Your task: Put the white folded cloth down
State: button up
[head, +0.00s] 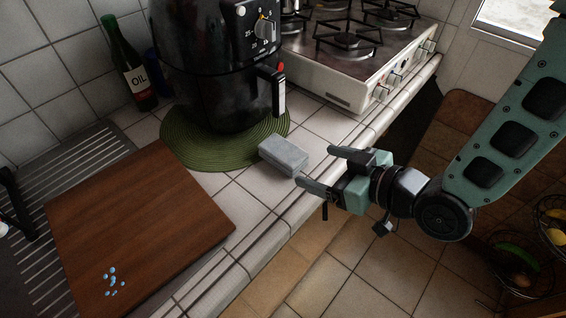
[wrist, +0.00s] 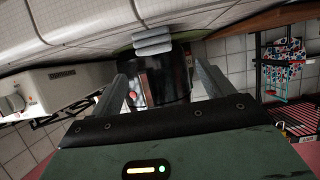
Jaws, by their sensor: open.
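The white folded cloth (head: 284,155) looks like a pale grey-white folded block. It lies on the tiled counter, beside the right edge of the green round mat and near the counter's front edge. In the wrist view the cloth (wrist: 152,42) shows beyond the fingertips, near the top middle. My gripper (head: 316,167) is open and empty, just to the right of the cloth, with its fingers pointing toward it. In the wrist view the two fingers of my gripper (wrist: 161,76) stand apart with no cloth between them.
A black air fryer (head: 222,75) stands on the green mat (head: 186,149) behind the cloth. A wooden board (head: 140,215) with small blue pieces lies at left. A white gas stove (head: 345,65) is at the back right. An oil bottle (head: 131,70) stands at the wall.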

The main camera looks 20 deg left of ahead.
aim_at(290, 153)
jog(key=p+x, duration=0.1)
jog(key=x, duration=0.5)
jog(key=shift+w+a, duration=0.1)
jog(key=shift+a, duration=0.1)
jog(key=shift+w+p+x, duration=0.1)
jog(key=shift+p+x, duration=0.6)
jog(key=shift+x, duration=0.65)
jog(key=shift+w+p+x, duration=0.15)
jog(key=shift+p+x, duration=0.5)
jog(key=shift+x, duration=0.75)
jog(key=shift+d+f, duration=0.1)
jog(key=shift+d, duration=0.1)
jog(key=shift+c, duration=0.3)
jog(key=c, duration=1.1)
jog(key=shift+o, duration=0.2)
